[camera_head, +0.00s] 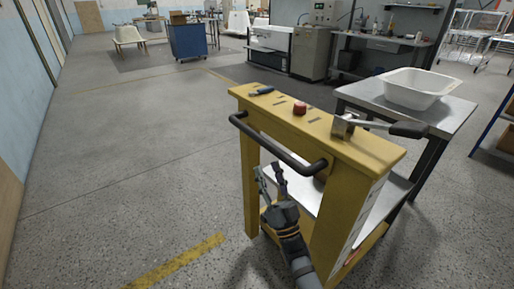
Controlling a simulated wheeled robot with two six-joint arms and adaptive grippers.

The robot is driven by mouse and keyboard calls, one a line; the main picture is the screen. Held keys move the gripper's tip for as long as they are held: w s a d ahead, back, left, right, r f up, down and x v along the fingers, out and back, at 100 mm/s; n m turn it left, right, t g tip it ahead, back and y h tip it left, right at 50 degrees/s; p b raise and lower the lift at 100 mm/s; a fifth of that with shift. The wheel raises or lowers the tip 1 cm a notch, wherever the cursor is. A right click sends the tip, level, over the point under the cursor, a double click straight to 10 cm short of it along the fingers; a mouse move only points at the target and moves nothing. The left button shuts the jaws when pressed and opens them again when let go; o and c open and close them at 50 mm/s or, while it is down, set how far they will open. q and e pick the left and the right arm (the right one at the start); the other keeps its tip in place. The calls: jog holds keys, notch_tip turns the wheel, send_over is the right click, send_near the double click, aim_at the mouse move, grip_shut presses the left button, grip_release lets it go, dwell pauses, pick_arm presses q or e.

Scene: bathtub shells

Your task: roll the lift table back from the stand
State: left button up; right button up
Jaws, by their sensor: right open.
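The lift table's yellow frame (240,95) stands upright in the middle right, with a black push bar (275,146) across its near side. A red button (299,108) and a lever with a dark grip (408,130) sit on its top. Behind it is the stand (455,112), a grey-topped table on dark legs, with a white tub shell (415,90) on it. The frame hides part of the stand, and I cannot tell whether they touch. My right gripper (267,171) is open and empty, below the push bar, pointing up. My left gripper is out of view.
The floor to the left of the lift table is wide and clear, with a yellow line (180,261) at the front. A blue cabinet (188,40) and a white bench (128,36) stand far back. A blue rack (495,130) stands at the right edge.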

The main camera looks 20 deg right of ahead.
aim_at(257, 138)
jog(key=x, duration=1)
jog(key=shift+w+r, duration=0.1)
jog(key=shift+w, duration=0.1)
grip_shut()
